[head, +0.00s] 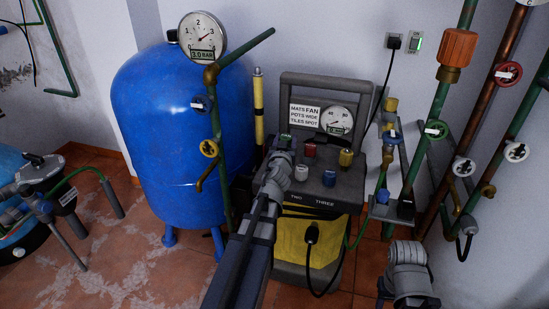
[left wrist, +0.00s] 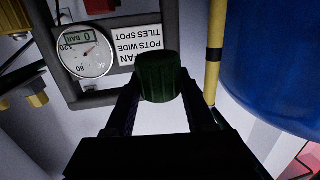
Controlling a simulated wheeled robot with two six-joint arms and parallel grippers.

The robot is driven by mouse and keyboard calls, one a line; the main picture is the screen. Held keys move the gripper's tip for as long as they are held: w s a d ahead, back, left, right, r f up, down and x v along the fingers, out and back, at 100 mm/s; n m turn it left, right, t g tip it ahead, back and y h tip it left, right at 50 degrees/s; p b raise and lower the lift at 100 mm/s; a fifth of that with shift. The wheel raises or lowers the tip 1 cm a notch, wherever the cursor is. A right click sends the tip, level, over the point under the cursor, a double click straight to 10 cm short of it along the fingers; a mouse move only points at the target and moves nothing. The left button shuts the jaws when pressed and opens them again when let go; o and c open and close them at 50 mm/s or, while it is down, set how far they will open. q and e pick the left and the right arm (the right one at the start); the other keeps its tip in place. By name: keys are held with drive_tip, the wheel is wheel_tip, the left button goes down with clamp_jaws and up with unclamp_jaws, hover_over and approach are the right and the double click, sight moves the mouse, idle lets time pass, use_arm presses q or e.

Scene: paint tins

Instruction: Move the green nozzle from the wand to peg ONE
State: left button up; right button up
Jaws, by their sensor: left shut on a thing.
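My left gripper (head: 283,150) is over the pressure washer's top panel (head: 322,195), at its left side. It is shut on the green nozzle (left wrist: 158,78), which stands clear between the fingertips in the left wrist view. In the head view only a little of the green nozzle (head: 285,140) shows. A yellow upright tube with dark bands (head: 259,108), seemingly the wand, stands left of the washer; it also shows in the left wrist view (left wrist: 215,50). The panel labels TWO and THREE show; my left arm covers the place where peg ONE may be. My right gripper (head: 405,285) is low at right; its fingers are unclear.
Red (head: 310,150), white (head: 301,172), blue (head: 329,178) and yellow (head: 346,158) nozzles stand on the panel. A frame with a sign (head: 305,115) and gauge (head: 337,121) rises behind. A blue tank (head: 168,125) is left, valve pipes (head: 437,130) right.

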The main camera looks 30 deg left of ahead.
use_arm(q)
drive_tip(key=shift+n+y, duration=0.3)
drive_tip(key=shift+y, duration=0.1)
drive_tip(key=a, duration=0.1)
drive_tip(key=a+f+b, duration=0.1)
drive_tip(key=a+f, duration=0.1)
drive_tip(key=a, duration=0.1)
drive_tip(key=shift+s+f, duration=0.25)
drive_tip(key=shift+s, duration=0.15)
use_arm(e)
wheel_tip(320, 180, down, 3)
drive_tip(key=shift+r, duration=0.2)
use_arm(q)
drive_tip(key=shift+d+f+b, duration=0.1)
drive_tip(key=shift+f+b, duration=0.05)
drive_tip(key=shift+b, duration=0.25)
use_arm(e)
drive_tip(key=shift+f, duration=0.15)
use_arm(q)
wheel_tip(320, 180, down, 6)
drive_tip(key=b, duration=0.5)
drive_tip(key=shift+r+b, duration=0.2)
drive_tip(key=shift+b, duration=0.1)
use_arm(e)
wheel_tip(320, 180, down, 6)
drive_tip(key=shift+a+r, duration=0.1)
drive_tip(key=shift+r, duration=0.1)
